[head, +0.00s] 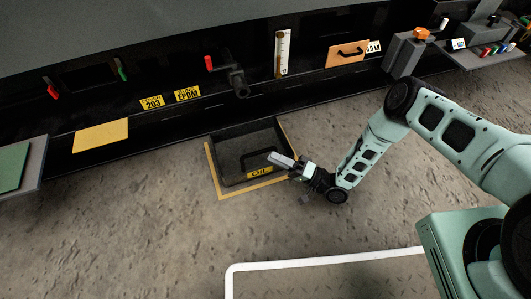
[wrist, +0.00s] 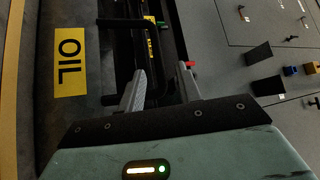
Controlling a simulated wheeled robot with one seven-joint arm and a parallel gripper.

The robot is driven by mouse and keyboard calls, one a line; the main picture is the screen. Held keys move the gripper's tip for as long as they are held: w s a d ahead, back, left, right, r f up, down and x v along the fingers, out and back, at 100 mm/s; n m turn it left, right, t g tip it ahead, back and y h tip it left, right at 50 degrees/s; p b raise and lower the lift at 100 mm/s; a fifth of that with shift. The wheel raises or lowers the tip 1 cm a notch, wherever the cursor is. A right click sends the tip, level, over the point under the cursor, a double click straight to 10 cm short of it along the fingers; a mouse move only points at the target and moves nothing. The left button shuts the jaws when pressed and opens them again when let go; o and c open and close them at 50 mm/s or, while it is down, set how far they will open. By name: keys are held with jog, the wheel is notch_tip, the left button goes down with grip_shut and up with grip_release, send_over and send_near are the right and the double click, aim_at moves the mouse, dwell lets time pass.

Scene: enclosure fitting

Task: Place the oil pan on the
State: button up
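The oil pan (head: 232,167) is a dark, open tray on the floor with a yellow OIL label (head: 259,173) on its near side. A dark arched handle (head: 245,155) shows inside its outline; the label also shows in the wrist view (wrist: 70,62). The pan sits within a yellow floor outline (head: 216,187). My gripper (head: 283,160) is at the pan's near right side, over its rim. In the wrist view its two grey fingers (wrist: 163,82) stand apart, with the dark handle close to the left finger. I cannot tell whether the handle lies between them.
A dark spout (head: 238,83) juts from the machine above the pan. Red and green levers (head: 121,70) and an orange panel (head: 348,52) are along the machine. A green-topped table (head: 14,167) stands at left. The floor in front is clear, with a white line (head: 320,261).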

jog(key=v, duration=0.6)
jog(key=shift+s+d+b, duration=0.2)
jog(key=shift+d+b, duration=0.1)
jog(key=shift+f, duration=0.1)
